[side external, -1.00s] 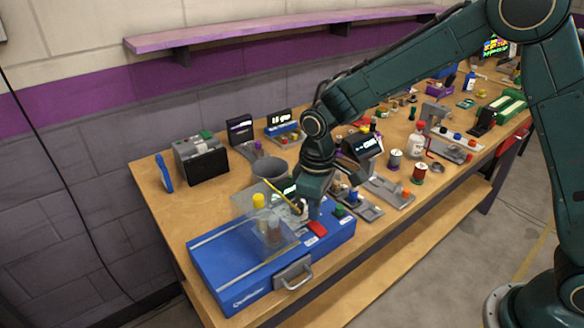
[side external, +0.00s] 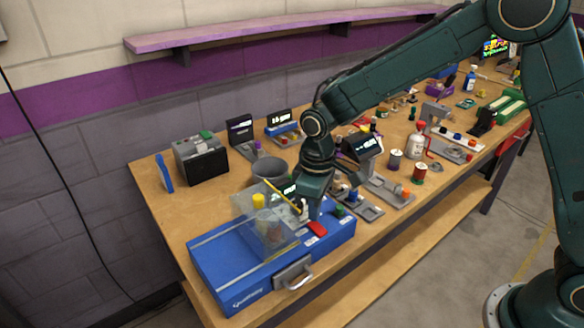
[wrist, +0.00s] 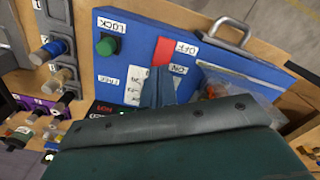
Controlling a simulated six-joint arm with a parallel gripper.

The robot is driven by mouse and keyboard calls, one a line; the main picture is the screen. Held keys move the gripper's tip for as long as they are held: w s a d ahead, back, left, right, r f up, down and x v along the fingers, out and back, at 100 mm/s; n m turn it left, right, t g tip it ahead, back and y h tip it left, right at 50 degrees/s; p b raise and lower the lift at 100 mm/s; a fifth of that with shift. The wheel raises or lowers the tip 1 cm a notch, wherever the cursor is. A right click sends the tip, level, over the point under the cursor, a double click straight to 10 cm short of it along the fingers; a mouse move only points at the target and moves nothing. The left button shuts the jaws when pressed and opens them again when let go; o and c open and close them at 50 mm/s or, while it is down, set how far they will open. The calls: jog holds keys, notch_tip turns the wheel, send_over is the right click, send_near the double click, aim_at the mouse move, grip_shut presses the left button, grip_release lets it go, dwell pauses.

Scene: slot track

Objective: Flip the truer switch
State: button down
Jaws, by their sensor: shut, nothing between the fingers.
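The blue machine (side external: 222,265) sits at the front left corner of the bench. Its red switch (side external: 317,229) is on the top face; in the wrist view the red switch (wrist: 165,55) lies between the OFF and ON labels. A green knob (wrist: 107,46) with LOCK and FREE labels is beside it. My gripper (side external: 304,211) points down just over the panel, close to the switch. In the wrist view my gripper (wrist: 157,88) is shut and empty, its tips at the switch's lower end. Contact cannot be told; the fingers hide part of the panel.
A clear cover (side external: 275,236) and a yellow knob (side external: 258,201) stand on the machine left of my gripper. A metal handle (side external: 292,273) is on its front. A grey bowl (side external: 270,168) and small fixtures with knobs (side external: 360,207) crowd behind and to the right.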

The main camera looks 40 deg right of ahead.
aim_at(317, 224)
jog(key=shift+f, duration=0.95)
dwell(0.9)
jog(key=shift+r, duration=3.55)
jog(key=s+d+r+m+t, duration=0.3)
jog(key=s+d+r, duration=0.5)
jog(key=s+r, duration=0.3)
jog(key=s+d+r+m+t, duration=0.1)
jog(key=s+d, duration=0.1)
jog(key=s, duration=0.4)
jog(key=s+d+r+m+t, duration=0.1)
jog(key=s+d+m, duration=0.1)
jog(key=s, duration=0.5)
jog(key=shift+s+d+r+t, duration=0.2)
jog(key=shift+d+r+t, duration=0.1)
jog(key=shift+d, duration=0.25)
